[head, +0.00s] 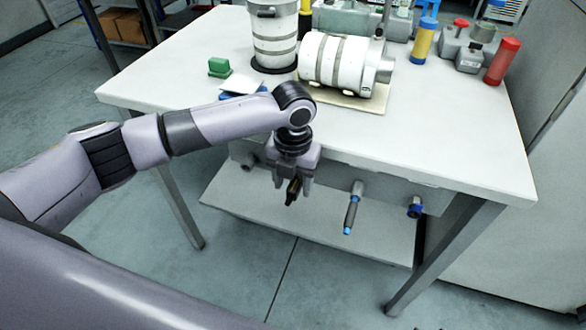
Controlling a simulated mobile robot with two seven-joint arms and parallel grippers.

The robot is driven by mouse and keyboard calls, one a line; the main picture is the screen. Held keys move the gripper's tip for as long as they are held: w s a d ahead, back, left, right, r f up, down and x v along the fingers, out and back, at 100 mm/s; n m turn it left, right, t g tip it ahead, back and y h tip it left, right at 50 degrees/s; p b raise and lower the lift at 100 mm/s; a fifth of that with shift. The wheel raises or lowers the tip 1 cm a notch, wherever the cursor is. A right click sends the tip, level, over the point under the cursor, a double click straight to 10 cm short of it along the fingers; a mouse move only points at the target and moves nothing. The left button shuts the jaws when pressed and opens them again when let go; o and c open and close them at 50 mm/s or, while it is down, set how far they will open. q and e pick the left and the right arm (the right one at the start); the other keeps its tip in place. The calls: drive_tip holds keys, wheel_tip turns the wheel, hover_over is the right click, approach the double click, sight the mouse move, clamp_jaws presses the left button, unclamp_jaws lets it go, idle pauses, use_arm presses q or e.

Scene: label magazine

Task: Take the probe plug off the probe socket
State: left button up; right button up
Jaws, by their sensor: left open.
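My left gripper (292,184) hangs in front of the bench's front panel, its fingers pointing down. It is open, with one finger on each side of a dark plug-like piece with a brownish band (292,192), which looks like the probe plug. I cannot tell whether the fingers touch it. The probe socket behind it is hidden by the gripper. Further right on the panel, a grey handle with a blue tip (351,213) hangs from a round fitting (357,187). A fitting with a blue ring (415,208) sits at the far right. My right gripper is not in view.
The white bench top (440,140) carries a banded canister (273,40), a banded cylinder lying on a board (335,62), a green block (219,67), and yellow (424,42) and red (502,62) cylinders. A lower shelf (345,235) lies below the panel.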

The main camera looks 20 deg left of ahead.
use_arm(q)
drive_tip(key=shift+f, duration=0.25)
clamp_jaws()
drive_tip(key=shift+s+r+p, duration=0.1)
drive_tip(key=shift+s+p, duration=1.2)
drive_tip(key=shift+p, duration=0.1)
drive_tip(key=shift+s+a+p, duration=0.1)
drive_tip(key=shift+s+p, duration=0.9)
drive_tip(key=shift+s, duration=0.1)
